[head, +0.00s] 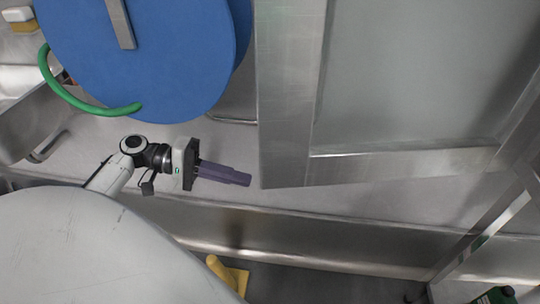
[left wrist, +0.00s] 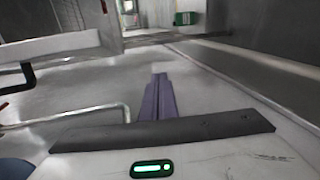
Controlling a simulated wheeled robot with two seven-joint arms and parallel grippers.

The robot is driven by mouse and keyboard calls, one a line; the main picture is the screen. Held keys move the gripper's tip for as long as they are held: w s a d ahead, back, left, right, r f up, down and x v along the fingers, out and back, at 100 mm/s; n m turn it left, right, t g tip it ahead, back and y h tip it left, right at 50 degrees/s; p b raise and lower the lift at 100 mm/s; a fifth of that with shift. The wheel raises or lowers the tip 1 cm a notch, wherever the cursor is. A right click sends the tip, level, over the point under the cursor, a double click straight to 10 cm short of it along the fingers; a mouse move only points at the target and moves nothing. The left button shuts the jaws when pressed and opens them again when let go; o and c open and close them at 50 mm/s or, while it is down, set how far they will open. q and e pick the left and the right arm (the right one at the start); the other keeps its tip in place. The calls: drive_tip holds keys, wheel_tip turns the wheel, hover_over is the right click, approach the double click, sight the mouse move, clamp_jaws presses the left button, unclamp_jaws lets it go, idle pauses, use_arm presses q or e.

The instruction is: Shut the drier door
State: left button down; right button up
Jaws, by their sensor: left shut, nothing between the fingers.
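A large steel-framed panel with a greyish pane, which looks like the drier door (head: 287,125), fills the upper right of the head view. Its lower left corner is just right of my left fingertips. My left gripper (head: 249,181) points right toward that corner, with its purple fingers shut and empty. I cannot tell whether the tips touch the frame. The shut fingers also show in the left wrist view (left wrist: 159,98), pointing ahead over a pale surface. The door's hinge side and the drier opening cannot be made out. My right gripper is not in view.
A big blue disc (head: 150,75) with a grey bar and a green hose (head: 75,98) stand above my left arm. A bent metal rod (left wrist: 100,115) lies left of the fingers. A metal ledge (head: 300,245) runs below. A yellow object (head: 228,273) lies at the bottom.

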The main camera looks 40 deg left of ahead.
sight(271, 166)
use_arm(q)
wheel_tip(271, 166, up, 8)
drive_tip(key=a+m+h+b, duration=0.1)
drive_tip(key=a+h, duration=0.2)
drive_tip(key=shift+t, duration=0.4)
drive_tip(key=shift+w+d+r, duration=0.1)
drive_tip(key=shift+w+d, duration=0.15)
drive_tip(key=shift+d, duration=1.7)
drive_tip(key=shift+w+d, duration=0.3)
drive_tip(key=shift+d, duration=1.65)
drive_tip(key=shift+w+d+r, duration=0.1)
drive_tip(key=shift+w+d, duration=0.15)
drive_tip(key=shift+d, duration=1.7)
